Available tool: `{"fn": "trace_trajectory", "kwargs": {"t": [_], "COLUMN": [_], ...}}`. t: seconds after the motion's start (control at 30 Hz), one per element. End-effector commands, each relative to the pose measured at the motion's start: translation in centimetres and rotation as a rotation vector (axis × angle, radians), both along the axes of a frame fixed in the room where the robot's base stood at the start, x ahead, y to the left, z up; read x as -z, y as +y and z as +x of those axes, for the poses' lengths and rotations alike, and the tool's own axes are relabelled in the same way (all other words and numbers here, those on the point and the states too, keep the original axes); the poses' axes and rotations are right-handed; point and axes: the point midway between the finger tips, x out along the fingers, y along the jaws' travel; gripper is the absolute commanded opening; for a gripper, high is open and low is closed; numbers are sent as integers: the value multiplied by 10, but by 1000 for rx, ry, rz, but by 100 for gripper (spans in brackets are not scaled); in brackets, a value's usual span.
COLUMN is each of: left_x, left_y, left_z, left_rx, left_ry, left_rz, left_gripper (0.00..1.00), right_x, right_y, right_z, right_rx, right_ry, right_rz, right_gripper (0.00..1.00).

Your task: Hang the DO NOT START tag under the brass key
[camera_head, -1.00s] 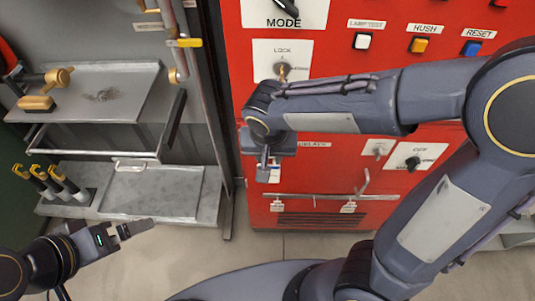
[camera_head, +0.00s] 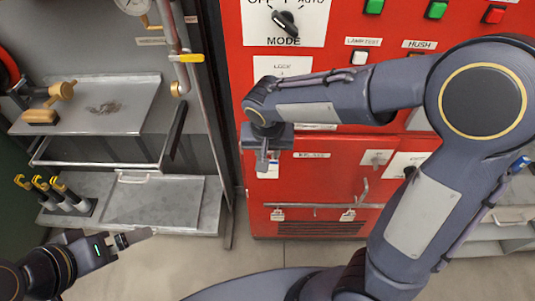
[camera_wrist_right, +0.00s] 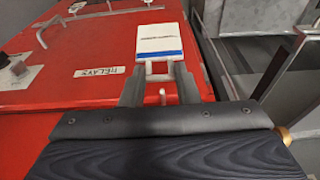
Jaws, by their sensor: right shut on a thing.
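The tag (camera_wrist_right: 159,40) is a white card with a blue band and small print too blurred to read. In the right wrist view my right gripper (camera_wrist_right: 160,84) is shut on its narrow pale loop end, and the card sticks out beyond the fingertips. In the head view my right gripper (camera_head: 263,160) is in front of the red cabinet, left of the RELAYS label. The brass key is hidden behind my right forearm; only the top of its white LOCK plate (camera_head: 282,66) shows. My left gripper (camera_head: 138,238) is low at the left, its jaw gap unclear.
The red cabinet (camera_head: 335,185) has a MODE knob (camera_head: 285,22) above and a rail (camera_head: 320,206) with hanging padlocks below. A small switch plate (camera_head: 377,158) is right of the RELAYS label. A grey bench (camera_head: 165,195) stands left, with open floor in front.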

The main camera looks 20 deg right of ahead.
Motion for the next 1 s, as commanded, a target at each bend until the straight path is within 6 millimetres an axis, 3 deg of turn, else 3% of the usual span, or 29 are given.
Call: {"fn": "trace_trajectory", "kwargs": {"t": [0.7, 1.0], "left_x": [-12, -4], "left_y": [0, 0], "left_z": [0, 0], "left_rx": [0, 0], "left_ry": [0, 0], "left_rz": [0, 0], "left_gripper": [100, 100], "right_x": [3, 10], "right_y": [-12, -15], "right_z": [41, 51], "right_rx": [1, 1], "right_ry": [0, 0], "right_rz": [-1, 0], "right_gripper": [0, 0]}}
